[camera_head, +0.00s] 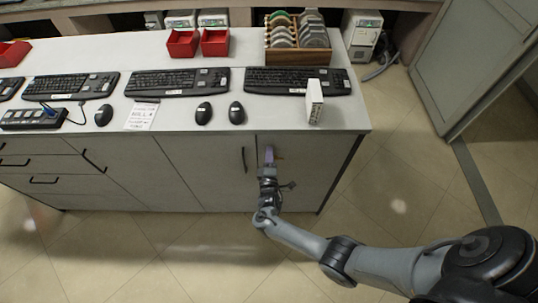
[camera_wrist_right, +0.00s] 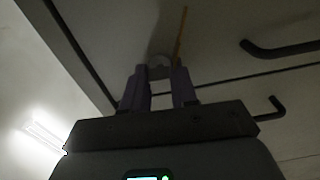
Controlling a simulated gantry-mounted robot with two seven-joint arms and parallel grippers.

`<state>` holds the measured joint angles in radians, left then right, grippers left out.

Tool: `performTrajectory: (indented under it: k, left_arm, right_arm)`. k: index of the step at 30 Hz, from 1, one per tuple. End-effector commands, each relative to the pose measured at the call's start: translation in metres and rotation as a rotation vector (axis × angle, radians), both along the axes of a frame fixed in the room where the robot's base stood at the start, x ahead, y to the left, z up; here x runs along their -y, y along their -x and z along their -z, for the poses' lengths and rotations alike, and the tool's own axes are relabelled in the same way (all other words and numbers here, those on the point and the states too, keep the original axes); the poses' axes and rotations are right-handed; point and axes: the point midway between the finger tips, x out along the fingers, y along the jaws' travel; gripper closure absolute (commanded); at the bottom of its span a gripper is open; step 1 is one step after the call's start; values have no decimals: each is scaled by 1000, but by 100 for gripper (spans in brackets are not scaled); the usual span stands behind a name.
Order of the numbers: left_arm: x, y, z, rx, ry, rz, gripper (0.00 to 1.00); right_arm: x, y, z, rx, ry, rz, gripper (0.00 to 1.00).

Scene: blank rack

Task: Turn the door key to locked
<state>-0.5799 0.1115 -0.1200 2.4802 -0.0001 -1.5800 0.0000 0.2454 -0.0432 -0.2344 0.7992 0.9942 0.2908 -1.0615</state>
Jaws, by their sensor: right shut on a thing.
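My right gripper (camera_head: 269,153) is at the upper part of the cabinet door (camera_head: 300,172) on the front of the grey counter. In the right wrist view its two purple fingers (camera_wrist_right: 162,74) are closed on a small grey rounded piece, the key (camera_wrist_right: 160,61), at the door face. The view is dark, and the fingers hide part of the key and the lock, so I cannot tell its exact angle. My left gripper is not in view.
A black door handle (camera_head: 244,160) is left of my right gripper. The countertop above holds several keyboards (camera_head: 297,81), mice (camera_head: 237,113), a white box (camera_head: 314,101) and a wooden rack (camera_head: 298,56). The tiled floor (camera_head: 200,250) in front is clear.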

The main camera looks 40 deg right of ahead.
Motion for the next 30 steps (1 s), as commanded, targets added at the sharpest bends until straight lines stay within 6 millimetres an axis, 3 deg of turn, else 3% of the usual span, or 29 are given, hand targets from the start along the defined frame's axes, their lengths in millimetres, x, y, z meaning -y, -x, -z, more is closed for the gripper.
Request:
performTrajectory:
  k: [21,22,27,30]
  left_arm:
    - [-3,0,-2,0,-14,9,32]
    - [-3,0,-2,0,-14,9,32]
    - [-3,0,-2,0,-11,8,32]
    - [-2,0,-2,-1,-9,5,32]
  right_arm:
    - [0,0,0,-53,65,0,100]
    - [0,0,0,-53,65,0,71]
    - [0,0,0,-54,65,0,47]
    - [0,0,0,-54,64,1,47]
